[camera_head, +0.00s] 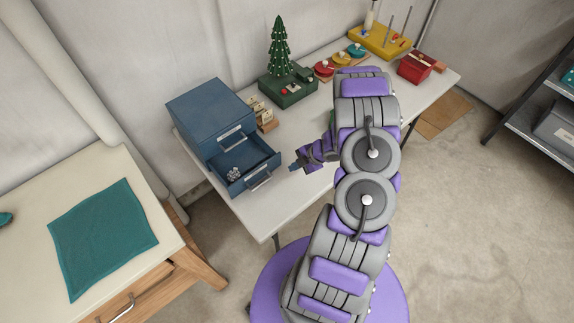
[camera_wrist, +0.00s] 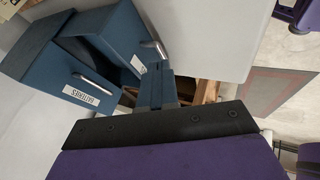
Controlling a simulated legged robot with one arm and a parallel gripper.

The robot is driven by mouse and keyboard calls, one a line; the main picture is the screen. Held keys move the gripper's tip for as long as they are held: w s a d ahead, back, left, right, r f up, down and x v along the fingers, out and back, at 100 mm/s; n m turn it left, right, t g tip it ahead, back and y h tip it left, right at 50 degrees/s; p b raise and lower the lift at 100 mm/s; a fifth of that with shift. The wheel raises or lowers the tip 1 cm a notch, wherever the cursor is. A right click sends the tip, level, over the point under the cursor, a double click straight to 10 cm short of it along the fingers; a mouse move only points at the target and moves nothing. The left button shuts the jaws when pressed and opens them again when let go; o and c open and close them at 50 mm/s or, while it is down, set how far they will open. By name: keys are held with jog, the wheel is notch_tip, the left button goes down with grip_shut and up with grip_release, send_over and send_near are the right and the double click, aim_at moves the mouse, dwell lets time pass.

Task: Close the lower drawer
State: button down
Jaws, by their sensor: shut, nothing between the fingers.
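A blue two-drawer cabinet (camera_head: 203,112) stands at the left end of the white table. Its upper drawer is shut. Its lower drawer (camera_head: 243,173) is pulled out, with small greyish items (camera_head: 234,173) inside and a silver handle (camera_head: 260,181) on its front. My gripper (camera_head: 294,167) is shut and empty, just to the right of the lower drawer's front, with a small gap showing in the head view. In the wrist view, the gripper's fingers (camera_wrist: 157,88) reach toward the cabinet (camera_wrist: 35,48), near its silver handles. Whether they touch the drawer cannot be told there.
A green tree model (camera_head: 280,50) on a green base, small colored dishes (camera_head: 340,57), a yellow peg board (camera_head: 380,40) and a red box (camera_head: 414,67) stand farther along the table. A desk with a teal mat (camera_head: 103,236) is at left. The tabletop before the tree is clear.

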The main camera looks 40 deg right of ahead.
send_near(269, 170)
jog(key=f, duration=0.1)
jog(key=s+a+f, duration=0.1)
jog(key=f, duration=0.1)
jog(key=a+f, duration=0.1)
jog(key=shift+s+f, duration=0.15)
jog(key=shift+s, duration=0.25)
jog(key=w, duration=0.2)
jog(key=shift+w, duration=0.3)
jog(key=shift+w+a, duration=0.1)
jog(key=shift+w, duration=0.6)
